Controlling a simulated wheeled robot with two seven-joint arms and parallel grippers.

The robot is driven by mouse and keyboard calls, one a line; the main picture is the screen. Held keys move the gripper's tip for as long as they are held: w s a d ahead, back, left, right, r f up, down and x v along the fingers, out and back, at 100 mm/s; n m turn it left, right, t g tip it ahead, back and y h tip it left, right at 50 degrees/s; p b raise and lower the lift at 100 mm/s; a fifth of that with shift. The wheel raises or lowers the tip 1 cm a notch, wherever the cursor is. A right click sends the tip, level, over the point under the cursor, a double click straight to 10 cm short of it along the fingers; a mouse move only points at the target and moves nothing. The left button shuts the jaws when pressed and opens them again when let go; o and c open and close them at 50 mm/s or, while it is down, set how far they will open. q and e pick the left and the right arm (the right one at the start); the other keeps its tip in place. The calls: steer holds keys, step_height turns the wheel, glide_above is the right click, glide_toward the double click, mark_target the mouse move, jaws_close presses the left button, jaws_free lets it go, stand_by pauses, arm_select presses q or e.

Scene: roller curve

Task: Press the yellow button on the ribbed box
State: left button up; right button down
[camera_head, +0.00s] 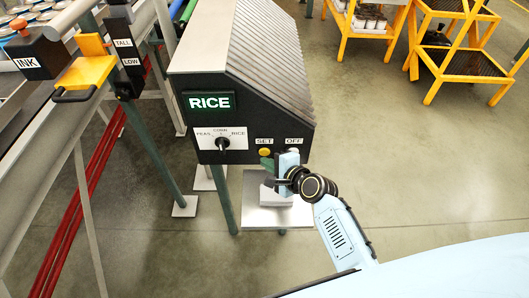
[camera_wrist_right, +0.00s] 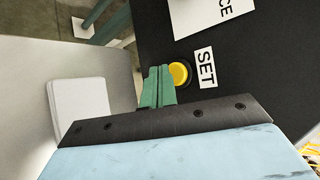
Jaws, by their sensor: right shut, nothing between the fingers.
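The ribbed box (camera_head: 255,65) stands in the middle of the head view, with a dark front panel and a lit green RICE display (camera_head: 209,102). The yellow button (camera_head: 264,152) sits low on that panel under the SET label (camera_head: 264,141). It also shows in the right wrist view (camera_wrist_right: 180,74), round with a dark ring. My right gripper (camera_head: 268,163) is shut and empty, its green fingertips just below the button in the head view. In the right wrist view the fingertips (camera_wrist_right: 157,86) lie right beside the button; I cannot tell whether they touch it. My left gripper is not in view.
A selector knob (camera_head: 222,143) and an OFF label (camera_head: 294,141) are on the same panel. A roller line with an INK box (camera_head: 33,55) and a TALL/LOW post (camera_head: 124,45) stands at left. Yellow racks (camera_head: 455,60) stand at back right. The floor at right is clear.

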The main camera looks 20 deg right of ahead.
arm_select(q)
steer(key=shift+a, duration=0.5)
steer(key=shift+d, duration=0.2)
arm_select(e)
steer(key=shift+w, duration=0.2)
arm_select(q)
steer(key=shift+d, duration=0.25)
arm_select(e)
steer(key=shift+w+d, duration=0.1)
steer(key=shift+w, duration=0.15)
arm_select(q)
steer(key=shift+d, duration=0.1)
